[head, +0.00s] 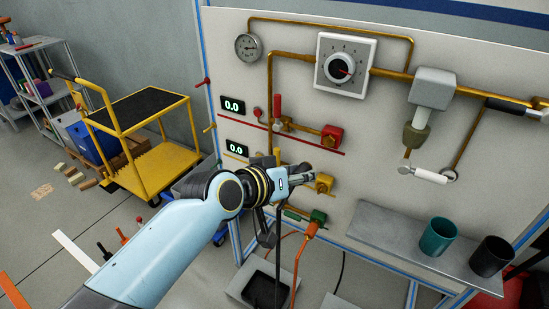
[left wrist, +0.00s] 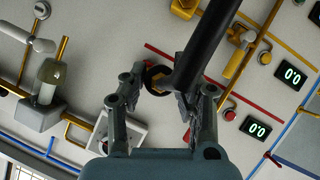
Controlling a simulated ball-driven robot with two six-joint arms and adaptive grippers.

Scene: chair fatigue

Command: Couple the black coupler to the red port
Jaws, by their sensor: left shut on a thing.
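The red port (head: 332,137) is a red block on the brass pipe on the wall panel in the head view. My left gripper (head: 300,173) is in front of the panel, below the red port in the picture, near the yellow port (head: 324,183). It is shut on the black coupler, a thick dark cylinder (left wrist: 203,42) crossing between the fingers (left wrist: 165,92) in the left wrist view. A dark ring (left wrist: 156,80) shows at the fingertips. In the left wrist view I cannot make out the red port. My right gripper is not in view.
A green port (head: 318,215) carries an orange coupler (head: 311,230) with an orange hose. A shelf (head: 385,228) with a green cup (head: 437,236) and a black cup (head: 490,256) is at right. A yellow cart (head: 150,150) stands left.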

